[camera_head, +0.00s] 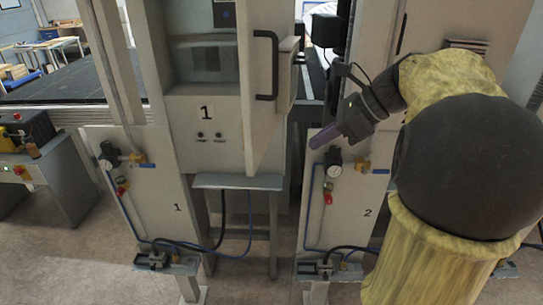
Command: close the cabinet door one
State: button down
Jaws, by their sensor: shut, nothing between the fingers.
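Cabinet one is a grey-white machine cabinet with a front panel (203,140) marked "1" and a dark window. Its door (258,125) stands open, swung out toward me at the right of the panel. The door carries a long black vertical handle (275,66). My gripper (315,140) is to the right of the door and a little below its handle, with its purple fingers shut and empty, pointing left and down. A gap shows between the fingertips and the door in the picture; I cannot tell the depth between them.
Lower panels marked "1" (140,185) and "2" (340,215) carry gauges, valves and blue hoses. A small ledge (238,181) juts out below the door. A low grey bench (60,170) stands at the left. Bare floor (70,270) shows in front.

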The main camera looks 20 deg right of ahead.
jog(key=r+p+x, duration=0.1)
jog(key=x, duration=0.5)
jog(key=w+a+r+p+x, duration=0.1)
jog(key=p+x, duration=0.1)
jog(key=x, duration=0.4)
jog(key=shift+a, duration=0.4)
jog(key=shift+a, duration=0.1)
